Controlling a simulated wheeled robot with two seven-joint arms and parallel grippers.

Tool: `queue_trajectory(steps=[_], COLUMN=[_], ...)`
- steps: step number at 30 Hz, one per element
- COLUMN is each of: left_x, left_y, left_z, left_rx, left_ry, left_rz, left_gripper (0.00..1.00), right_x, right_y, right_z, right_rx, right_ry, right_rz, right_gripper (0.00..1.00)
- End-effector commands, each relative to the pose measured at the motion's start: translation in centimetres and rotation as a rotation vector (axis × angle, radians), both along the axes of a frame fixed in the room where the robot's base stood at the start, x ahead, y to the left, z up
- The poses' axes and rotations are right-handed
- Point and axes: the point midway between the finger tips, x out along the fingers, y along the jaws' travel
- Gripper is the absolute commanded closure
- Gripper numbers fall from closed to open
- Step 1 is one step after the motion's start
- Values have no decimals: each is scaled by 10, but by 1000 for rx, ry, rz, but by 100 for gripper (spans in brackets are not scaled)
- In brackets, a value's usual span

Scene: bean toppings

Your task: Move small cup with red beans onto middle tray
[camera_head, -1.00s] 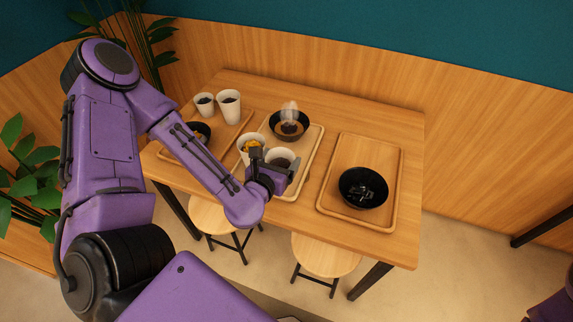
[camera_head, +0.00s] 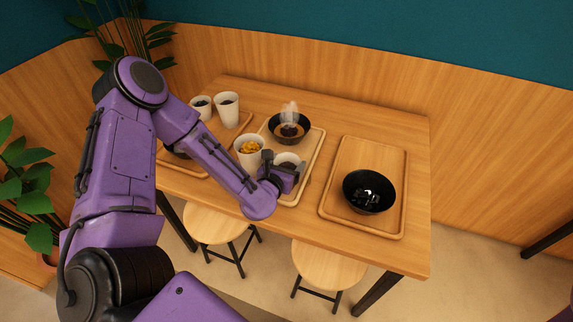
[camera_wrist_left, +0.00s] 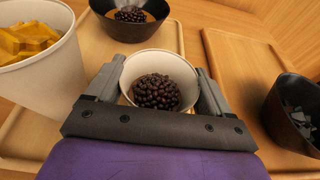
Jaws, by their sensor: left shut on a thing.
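The small cup with red beans (camera_wrist_left: 157,88) is white and filled with dark, round beans. In the wrist view it stands upright between the two fingers of my left gripper (camera_wrist_left: 158,92), which is shut on it. In the head view the small cup (camera_head: 289,158) is partly hidden behind my left gripper (camera_head: 284,168). It is over the front part of the middle tray (camera_head: 314,152); I cannot tell whether its base touches the tray. My right gripper is not in view.
A taller cup with yellow pieces (camera_head: 249,150) stands close left of the small cup. A steaming black bowl (camera_head: 289,128) sits behind it on the middle tray. The right tray (camera_head: 340,160) holds a black bowl (camera_head: 369,192). Two white cups stand on the left tray (camera_head: 232,134).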

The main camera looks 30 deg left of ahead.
Motion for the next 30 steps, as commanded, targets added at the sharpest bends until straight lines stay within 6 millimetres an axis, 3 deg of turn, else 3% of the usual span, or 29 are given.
queue_trajectory(steps=[11, 12, 13, 14, 23, 30], left_x=[0, 0, 0, 0, -4, -60], left_y=[0, 0, 0, 0, -1, -14], left_z=[-7, -7, -6, -6, -1, 14], left_rx=[-1, -2, -1, -1, -2, -5], left_ry=[-2, -1, -1, -1, -1, 0], left_rz=[1, 1, 0, 0, 1, 0], left_gripper=[54, 12, 3, 0, 0, 0], right_x=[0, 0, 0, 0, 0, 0], right_y=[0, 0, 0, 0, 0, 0], right_z=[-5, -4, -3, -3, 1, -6], right_rx=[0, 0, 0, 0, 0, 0], right_ry=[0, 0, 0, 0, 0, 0], right_rz=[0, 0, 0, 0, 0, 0], right_gripper=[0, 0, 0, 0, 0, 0])
